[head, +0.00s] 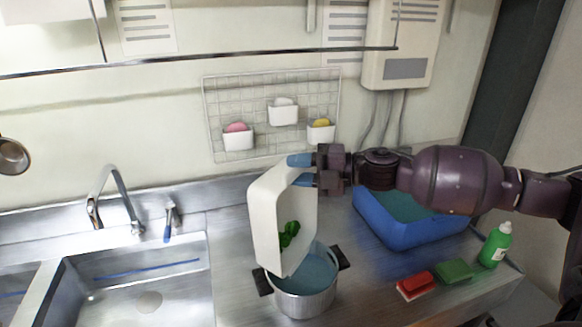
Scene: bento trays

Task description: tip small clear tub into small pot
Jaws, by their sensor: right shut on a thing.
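A whitish tub (266,215) is tilted steeply above the small metal pot (303,301), with its open side facing right and its lower end over the pot's rim. A green leafy piece (289,235) shows in the tub near its lower end. The pot stands on the steel counter, with dark handles and a bluish inside partly hidden by the tub. My right gripper (300,171), with blue fingertips, is shut on the tub's upper right edge. My left gripper is not in view.
A blue basin (384,226) stands right of the pot, behind a red sponge (417,285), a green sponge (454,270) and a green bottle (495,246). A sink (140,285) with a faucet (110,192) lies left. A wire rack (262,95) hangs on the wall.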

